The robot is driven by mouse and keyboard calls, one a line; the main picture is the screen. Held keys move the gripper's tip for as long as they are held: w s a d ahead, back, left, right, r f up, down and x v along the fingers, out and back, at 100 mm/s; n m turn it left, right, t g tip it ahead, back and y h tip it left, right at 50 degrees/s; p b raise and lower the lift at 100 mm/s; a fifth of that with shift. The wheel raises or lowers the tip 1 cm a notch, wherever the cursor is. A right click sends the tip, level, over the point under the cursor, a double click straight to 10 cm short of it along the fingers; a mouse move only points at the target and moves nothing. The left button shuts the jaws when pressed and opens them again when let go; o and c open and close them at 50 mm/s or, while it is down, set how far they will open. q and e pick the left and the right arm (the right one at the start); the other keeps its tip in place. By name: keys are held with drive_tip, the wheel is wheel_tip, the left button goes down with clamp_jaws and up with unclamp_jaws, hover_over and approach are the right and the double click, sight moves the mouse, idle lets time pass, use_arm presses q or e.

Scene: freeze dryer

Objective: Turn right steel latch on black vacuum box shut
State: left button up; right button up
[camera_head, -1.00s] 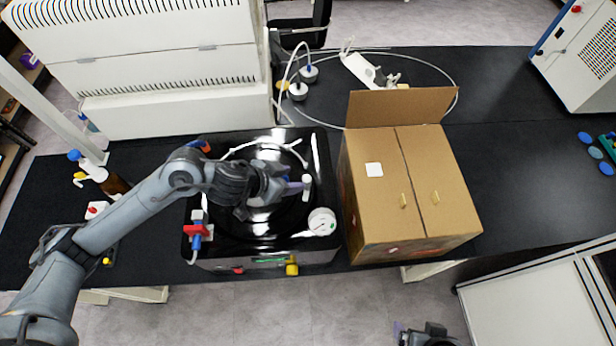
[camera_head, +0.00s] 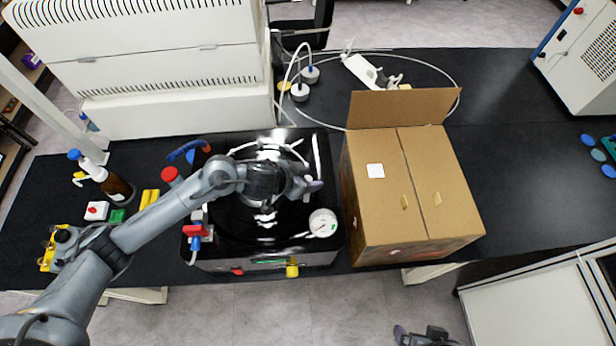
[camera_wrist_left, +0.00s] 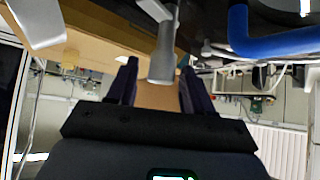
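The black vacuum box (camera_head: 222,228) stands on the bench, left of the cardboard box. My left gripper (camera_head: 314,186) is low over the right side of its lid. In the left wrist view the left gripper (camera_wrist_left: 158,68) is open, its two dark fingers on either side of the steel latch's rounded grey handle (camera_wrist_left: 163,55). Gaps show between handle and fingers; I cannot tell whether either touches. In the head view the gripper hides most of this latch. My right gripper (camera_head: 425,336) is at the bottom edge, away from the box; its fingers are unclear.
An open-flapped cardboard box (camera_head: 420,190) stands close on the right. A white gauge (camera_head: 322,223) sits at the lid's front right. A blue hose (camera_head: 186,150) is at the back left. A brown bottle (camera_head: 118,189) and small items are on the left.

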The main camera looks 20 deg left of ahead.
use_arm(q)
clamp_jaws()
